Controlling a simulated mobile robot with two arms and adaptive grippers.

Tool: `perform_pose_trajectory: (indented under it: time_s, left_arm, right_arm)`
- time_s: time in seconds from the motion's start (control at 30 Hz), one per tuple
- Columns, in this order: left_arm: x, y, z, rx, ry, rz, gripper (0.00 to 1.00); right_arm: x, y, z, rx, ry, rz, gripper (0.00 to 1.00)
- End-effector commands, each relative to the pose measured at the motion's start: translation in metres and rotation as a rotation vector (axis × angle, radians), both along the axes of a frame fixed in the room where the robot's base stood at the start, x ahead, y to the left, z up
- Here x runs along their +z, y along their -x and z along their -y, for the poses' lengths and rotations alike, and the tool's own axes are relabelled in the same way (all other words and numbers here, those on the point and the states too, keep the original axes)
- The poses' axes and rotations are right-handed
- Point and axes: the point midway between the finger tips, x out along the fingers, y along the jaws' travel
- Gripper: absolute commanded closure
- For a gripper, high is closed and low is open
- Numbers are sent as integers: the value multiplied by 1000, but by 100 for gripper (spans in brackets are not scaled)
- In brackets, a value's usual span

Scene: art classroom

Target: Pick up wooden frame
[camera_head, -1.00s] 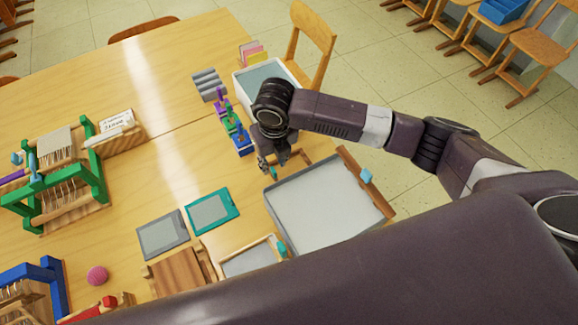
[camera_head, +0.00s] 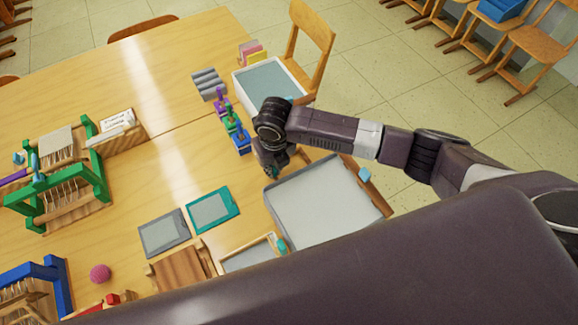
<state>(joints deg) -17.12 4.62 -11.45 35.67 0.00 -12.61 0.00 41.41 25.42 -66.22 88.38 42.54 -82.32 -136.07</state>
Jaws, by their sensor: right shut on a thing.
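A wooden frame (camera_head: 372,188) shows as brown bars along the far and right edges of a large grey tray (camera_head: 282,222). A light blue tab is on its right bar. My right gripper (camera_head: 271,171) points down at the tray's far left corner, shut on what looks like the frame's left end. The wrist above hides most of the fingers, so the contact is not clear. A smaller wood-edged screen (camera_head: 250,257) lies in front of the tray, partly hidden by my body. My left gripper is not in view.
Purple, green and blue stands (camera_head: 233,130) are close left of my right wrist. A white tub (camera_head: 262,80) is behind it. Grey (camera_head: 164,233) and teal (camera_head: 213,210) panels lie left of the tray. Green-framed looms (camera_head: 65,190) stand farther left.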

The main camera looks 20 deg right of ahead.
Motion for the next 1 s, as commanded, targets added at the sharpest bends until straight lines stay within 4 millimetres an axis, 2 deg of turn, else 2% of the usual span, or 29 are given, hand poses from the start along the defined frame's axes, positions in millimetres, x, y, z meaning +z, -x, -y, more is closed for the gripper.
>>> perform_pose_trajectory:
  time_s: [0.27,0.47,0.67,1.0]
  left_arm:
    - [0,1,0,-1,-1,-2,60]
    - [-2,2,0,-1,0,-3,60]
    - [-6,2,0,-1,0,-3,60]
    - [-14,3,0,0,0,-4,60]
  right_arm:
    - [1,0,0,0,0,1,100]
    - [14,-1,0,1,-1,3,100]
    - [47,-2,0,0,-2,5,100]
    - [124,-2,0,1,-1,6,100]
